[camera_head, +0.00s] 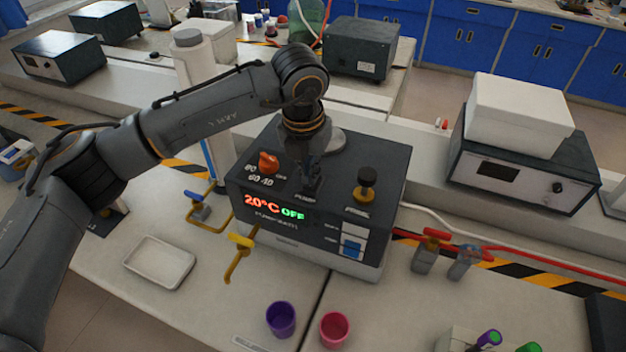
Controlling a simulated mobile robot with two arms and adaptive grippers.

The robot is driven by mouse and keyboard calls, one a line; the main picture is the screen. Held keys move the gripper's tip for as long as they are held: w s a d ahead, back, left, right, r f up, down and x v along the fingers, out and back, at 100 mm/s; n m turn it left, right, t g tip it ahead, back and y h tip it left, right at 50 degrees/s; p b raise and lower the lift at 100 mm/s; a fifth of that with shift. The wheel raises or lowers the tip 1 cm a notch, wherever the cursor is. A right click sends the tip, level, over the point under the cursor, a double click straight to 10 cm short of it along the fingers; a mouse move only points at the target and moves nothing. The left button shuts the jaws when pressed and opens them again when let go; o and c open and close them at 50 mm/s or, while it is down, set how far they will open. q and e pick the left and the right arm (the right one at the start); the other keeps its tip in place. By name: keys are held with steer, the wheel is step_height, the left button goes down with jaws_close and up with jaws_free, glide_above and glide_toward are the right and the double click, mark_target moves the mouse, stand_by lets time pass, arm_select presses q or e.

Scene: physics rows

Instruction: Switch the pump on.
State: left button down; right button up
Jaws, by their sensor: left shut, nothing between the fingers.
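The pump unit (300,232) is a dark box with a pale lower edge on the bench in the middle. Its display (273,208) reads 20°C in red and OFF in green. On its sloped top are an orange knob (268,162) at the left and a black knob with a yellow base (366,180) at the right. A blue switch (351,246) is on the front right. My left gripper (311,188) is shut and empty, pointing down over the PUMP label between the knobs. It hides whatever control is there; I cannot tell whether it touches. My right gripper is out of view.
Blue-handled (197,203) and yellow-handled (240,242) valves stand left of the unit. Red-handled (431,246) and blue-topped (466,258) fittings are on the right. Purple (281,319) and pink (334,328) cups stand in front. A white tray (159,263) lies left.

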mark_target(310, 187)
arm_select(q)
steer(key=shift+f+b, duration=0.7)
steer(key=shift+f, duration=0.1)
stand_by(0.4)
steer(key=shift+r+p, duration=1.25)
steer(key=shift+r, duration=2.3)
steer(key=shift+f, duration=0.1)
